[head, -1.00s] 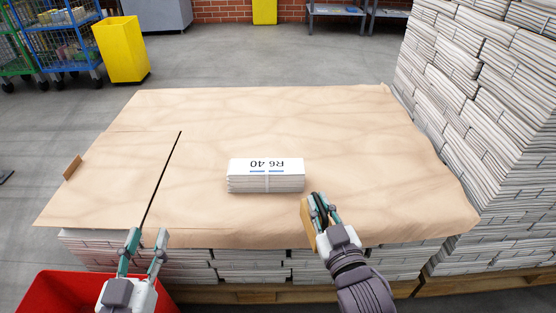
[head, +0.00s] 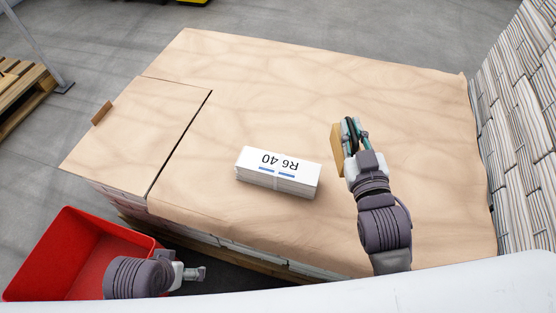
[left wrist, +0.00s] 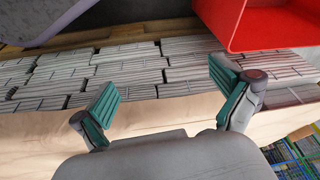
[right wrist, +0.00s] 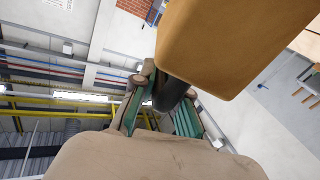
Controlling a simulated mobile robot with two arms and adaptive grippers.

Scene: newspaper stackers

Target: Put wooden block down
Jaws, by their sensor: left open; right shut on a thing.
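The wooden block (head: 336,150) is at my right gripper (head: 352,126), above the right part of the brown paper cover (head: 270,80). The right fingers are closed on a dark part at the block's side; in the right wrist view the block's tan face (right wrist: 235,40) fills the upper right. Whether the block touches the paper cannot be told from the head view. My left gripper (head: 197,273) is open and empty, low beside the front of the stack; its spread fingers show in the left wrist view (left wrist: 165,100).
A white newspaper bundle marked R6 40 (head: 277,173) lies on the paper, left of the block. A small brown piece (head: 102,113) is at the cover's left edge. A red bin (head: 75,250) stands at front left. Tall newspaper stacks (head: 525,120) border the right. The cover's back is clear.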

